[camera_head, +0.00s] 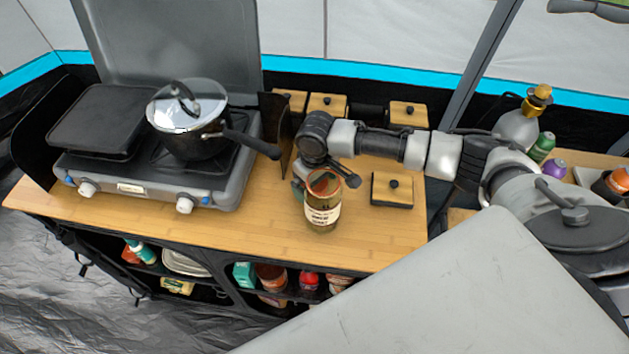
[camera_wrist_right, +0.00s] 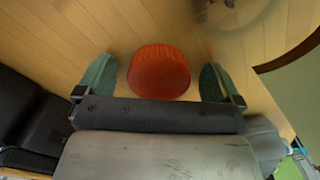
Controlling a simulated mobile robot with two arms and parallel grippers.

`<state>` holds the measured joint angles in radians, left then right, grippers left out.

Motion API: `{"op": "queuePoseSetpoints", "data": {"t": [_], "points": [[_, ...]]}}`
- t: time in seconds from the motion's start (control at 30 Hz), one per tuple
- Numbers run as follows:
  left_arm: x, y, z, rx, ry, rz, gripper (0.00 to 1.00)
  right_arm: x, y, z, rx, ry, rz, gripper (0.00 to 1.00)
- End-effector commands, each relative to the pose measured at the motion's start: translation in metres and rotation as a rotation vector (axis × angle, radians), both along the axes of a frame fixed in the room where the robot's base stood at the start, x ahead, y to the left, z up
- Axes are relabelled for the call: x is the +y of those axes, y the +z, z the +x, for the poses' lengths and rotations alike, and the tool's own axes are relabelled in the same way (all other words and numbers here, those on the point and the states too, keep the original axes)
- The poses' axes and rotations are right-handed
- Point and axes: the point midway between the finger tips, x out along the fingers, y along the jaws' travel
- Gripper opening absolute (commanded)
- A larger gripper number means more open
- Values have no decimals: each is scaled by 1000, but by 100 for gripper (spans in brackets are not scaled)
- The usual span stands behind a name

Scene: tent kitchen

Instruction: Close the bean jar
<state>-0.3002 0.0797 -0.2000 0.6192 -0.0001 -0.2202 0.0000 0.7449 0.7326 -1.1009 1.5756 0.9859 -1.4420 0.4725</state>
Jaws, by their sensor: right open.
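The bean jar (camera_head: 322,216), a see-through jar with a pale label and brownish contents, stands upright near the counter's front edge in the head view. Its top looks reddish-brown. My right gripper (camera_head: 302,178) is at the jar's top, partly hidden by the jar and my wrist. In the right wrist view my right gripper (camera_wrist_right: 158,74) is open, with green fingertips on both sides of a round orange-red thing (camera_wrist_right: 160,75), small gaps showing. My left gripper is not in view.
A stove (camera_head: 150,180) with a lidded pot (camera_head: 190,115) stands left, the pot's handle pointing toward the jar. A wooden box with a black knob (camera_head: 392,190) is right of the jar; similar ones stand behind. The counter in front of the stove is clear.

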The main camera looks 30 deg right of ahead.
Motion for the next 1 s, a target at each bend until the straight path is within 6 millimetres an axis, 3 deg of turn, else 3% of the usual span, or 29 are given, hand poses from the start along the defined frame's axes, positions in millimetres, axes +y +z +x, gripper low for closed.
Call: {"op": "queuePoseSetpoints", "data": {"t": [0.13, 0.47, 0.83, 1.0], "points": [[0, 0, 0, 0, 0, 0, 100, 0, 0, 0, 0, 0, 0, 96], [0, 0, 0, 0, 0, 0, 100, 0, 1, 0, 0, 0, 0, 46], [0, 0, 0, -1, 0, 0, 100, 0, 2, 0, -1, 0, 0, 44], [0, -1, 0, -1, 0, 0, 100, 0, 15, 1, -3, 0, 1, 44]]}}
